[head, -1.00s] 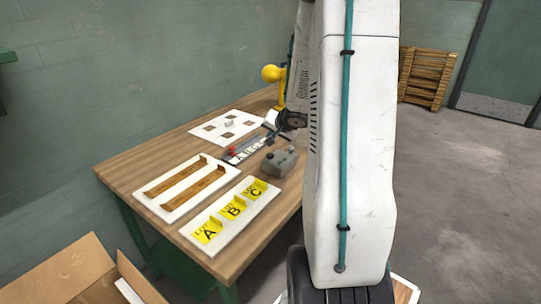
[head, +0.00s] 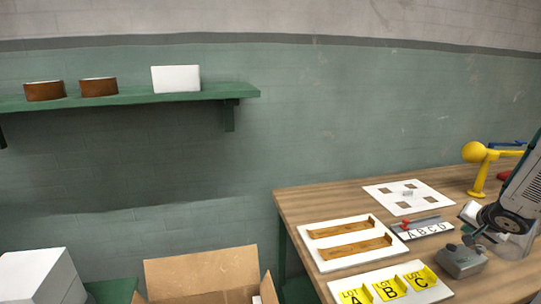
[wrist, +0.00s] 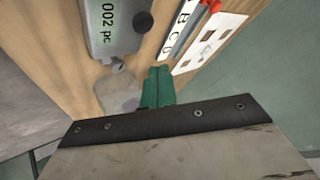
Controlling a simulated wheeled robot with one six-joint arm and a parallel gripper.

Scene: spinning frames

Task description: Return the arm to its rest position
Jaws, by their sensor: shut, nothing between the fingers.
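My gripper shows in the wrist view (wrist: 158,88), its green fingers together with nothing between them. It is above the wooden tabletop, close to a grey box-shaped device (wrist: 118,28) whose display reads "002 pc". In the head view my arm comes in at the right edge, folded down over the table's right part. There my gripper (head: 472,236) is small and partly lost against the arm, just above and behind the grey device (head: 462,260).
The wooden table (head: 300,205) holds a lettered strip (head: 425,231), a white board with brown rails (head: 349,243), yellow lot stands (head: 388,289), a sheet with brown squares (head: 408,196) and a yellow lamp-like stand (head: 478,165). An open carton (head: 200,275) stands left; a green shelf (head: 130,98) hangs above.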

